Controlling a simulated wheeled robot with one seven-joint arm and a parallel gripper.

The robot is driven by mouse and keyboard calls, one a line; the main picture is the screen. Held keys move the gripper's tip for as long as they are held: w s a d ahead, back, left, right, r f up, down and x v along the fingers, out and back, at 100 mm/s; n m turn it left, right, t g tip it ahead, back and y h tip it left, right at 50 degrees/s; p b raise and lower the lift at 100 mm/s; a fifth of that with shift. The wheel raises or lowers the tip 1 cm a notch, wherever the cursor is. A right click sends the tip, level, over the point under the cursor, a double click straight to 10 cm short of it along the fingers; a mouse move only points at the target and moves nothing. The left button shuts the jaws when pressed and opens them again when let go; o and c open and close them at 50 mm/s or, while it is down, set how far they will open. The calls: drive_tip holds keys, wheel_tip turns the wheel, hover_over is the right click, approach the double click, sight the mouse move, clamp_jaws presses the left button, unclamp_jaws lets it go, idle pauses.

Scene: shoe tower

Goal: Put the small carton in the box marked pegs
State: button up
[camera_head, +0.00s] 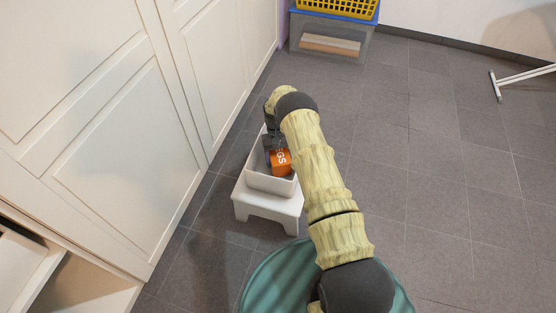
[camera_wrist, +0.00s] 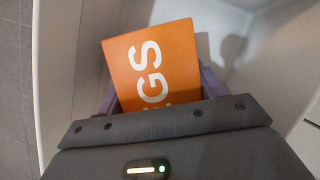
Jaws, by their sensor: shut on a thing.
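The small carton (camera_head: 281,161) is orange with white letters, of which "GS" reads clearly. It also shows in the wrist view (camera_wrist: 152,65), between the two fingers of my gripper (camera_wrist: 160,92). My gripper (camera_head: 270,148) is shut on the carton, pointing down into a white open box (camera_head: 268,184). The box walls show around the carton in the wrist view (camera_wrist: 285,50). The carton is within the box's opening; I cannot tell if it touches the bottom. No marking on the box shows; my arm hides part of it.
The box stands on a white step stool (camera_head: 262,204). White cupboards (camera_head: 120,150) line the left. A teal round item (camera_head: 262,285) is in front. A grey bin with a blue rim (camera_head: 330,38) and a yellow basket (camera_head: 335,8) stand behind. The tiled floor at right is mostly clear.

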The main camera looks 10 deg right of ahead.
drive_tip(key=shift+f+b, duration=0.3)
drive_tip(key=shift+f, duration=0.15)
idle(0.3)
drive_tip(key=o, duration=1.1)
drive_tip(key=shift+o, duration=0.2)
drive_tip(key=shift+r, duration=0.1)
drive_tip(key=p+v, duration=0.3)
drive_tip(key=v, duration=1.4)
drive_tip(key=shift+p, duration=0.3)
drive_tip(key=shift+r, duration=0.15)
